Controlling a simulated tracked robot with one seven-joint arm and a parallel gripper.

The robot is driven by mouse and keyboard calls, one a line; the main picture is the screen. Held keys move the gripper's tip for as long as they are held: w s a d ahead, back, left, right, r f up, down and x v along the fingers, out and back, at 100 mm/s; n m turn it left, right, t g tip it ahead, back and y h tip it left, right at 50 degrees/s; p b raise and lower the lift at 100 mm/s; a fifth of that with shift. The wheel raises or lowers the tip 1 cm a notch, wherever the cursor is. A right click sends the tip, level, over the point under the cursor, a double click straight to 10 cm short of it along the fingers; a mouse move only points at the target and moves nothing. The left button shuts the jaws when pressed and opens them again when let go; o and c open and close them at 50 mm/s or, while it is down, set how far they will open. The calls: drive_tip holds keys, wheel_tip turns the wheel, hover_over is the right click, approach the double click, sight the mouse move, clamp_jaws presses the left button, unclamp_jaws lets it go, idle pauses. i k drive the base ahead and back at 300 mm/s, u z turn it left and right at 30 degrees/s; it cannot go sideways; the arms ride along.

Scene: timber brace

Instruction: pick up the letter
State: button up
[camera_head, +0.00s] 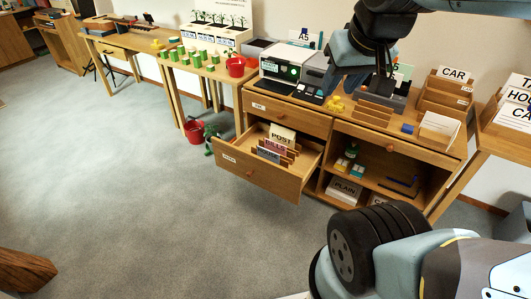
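I cannot tell for certain which item is the letter. An upright card marked POST (283,135) stands in the pulled-out drawer (255,178) of the wooden desk. A card marked BILLS (274,147) stands in front of it among wooden dividers. White paper items (439,124) stand in a wooden holder at the right of the desk top. My gripper (384,86) hangs from the top of the view over the back of the desk, near a grey tray (398,102). Its fingertips are dark and small, so its opening and anything between them are unclear.
A printer (282,62) stands left of my gripper. A wooden slotted rack (374,112) and yellow blocks (335,104) lie on the desk top. A wooden CAR rack (447,92) rises to the right. Open shelves (373,178) are below. The grey floor at left is mostly clear.

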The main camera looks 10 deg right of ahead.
sight(268, 154)
drive_tip(key=z, duration=0.5)
drive_tip(key=i, duration=1.45)
drive_tip(key=u, duration=0.3)
